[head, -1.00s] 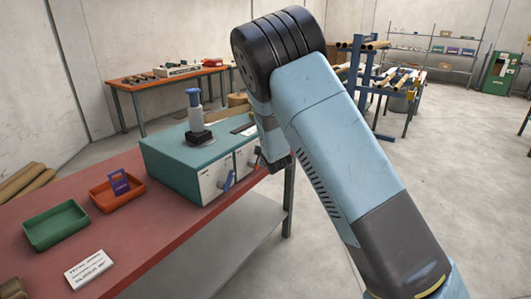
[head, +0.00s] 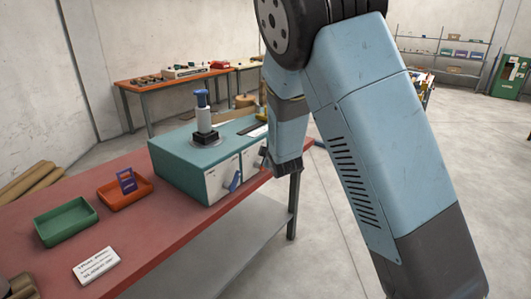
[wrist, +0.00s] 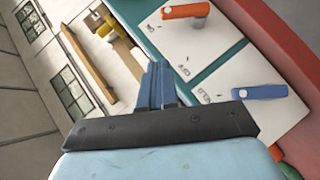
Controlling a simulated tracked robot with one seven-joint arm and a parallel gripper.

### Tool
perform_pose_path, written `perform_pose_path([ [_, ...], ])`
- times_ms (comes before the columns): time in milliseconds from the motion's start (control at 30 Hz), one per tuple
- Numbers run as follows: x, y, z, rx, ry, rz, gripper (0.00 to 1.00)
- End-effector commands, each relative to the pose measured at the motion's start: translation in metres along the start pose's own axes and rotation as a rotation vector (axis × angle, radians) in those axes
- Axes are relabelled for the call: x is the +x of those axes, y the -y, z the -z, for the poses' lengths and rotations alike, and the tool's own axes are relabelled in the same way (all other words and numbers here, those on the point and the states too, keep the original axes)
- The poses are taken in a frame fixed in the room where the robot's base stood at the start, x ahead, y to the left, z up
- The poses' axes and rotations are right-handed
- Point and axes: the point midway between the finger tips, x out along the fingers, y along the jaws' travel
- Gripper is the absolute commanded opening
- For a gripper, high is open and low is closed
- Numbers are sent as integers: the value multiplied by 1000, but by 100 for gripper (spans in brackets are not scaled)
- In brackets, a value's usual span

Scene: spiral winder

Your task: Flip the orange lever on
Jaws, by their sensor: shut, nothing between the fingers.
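The orange lever (wrist: 185,11) is on the white front panel of the teal-topped box (head: 185,152), at the top of the wrist view. Its handle points to the left there, with small dark lettering on the panel below it. In the head view I cannot make the orange lever out behind my arm. A blue lever (wrist: 260,92) is on the neighbouring panel section; it also shows in the head view (head: 235,181). My gripper (wrist: 157,68) is shut and empty, its fingers together, beside the panel and apart from both levers in the wrist view.
The box stands on a red-topped bench (head: 165,215) with a green tray (head: 67,222), an orange tray (head: 125,190) and a white card (head: 97,265). A blue-handled post (head: 203,115) rises from the box top. Floor to the right is open.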

Motion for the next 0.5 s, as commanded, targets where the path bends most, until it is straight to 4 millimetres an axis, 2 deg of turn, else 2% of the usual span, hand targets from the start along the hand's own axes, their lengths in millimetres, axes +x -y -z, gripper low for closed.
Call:
perform_pose_path([
  [200,-16,-1,0,-1,0,1,0],
  [500,-18,-1,-1,-1,1,0,0],
])
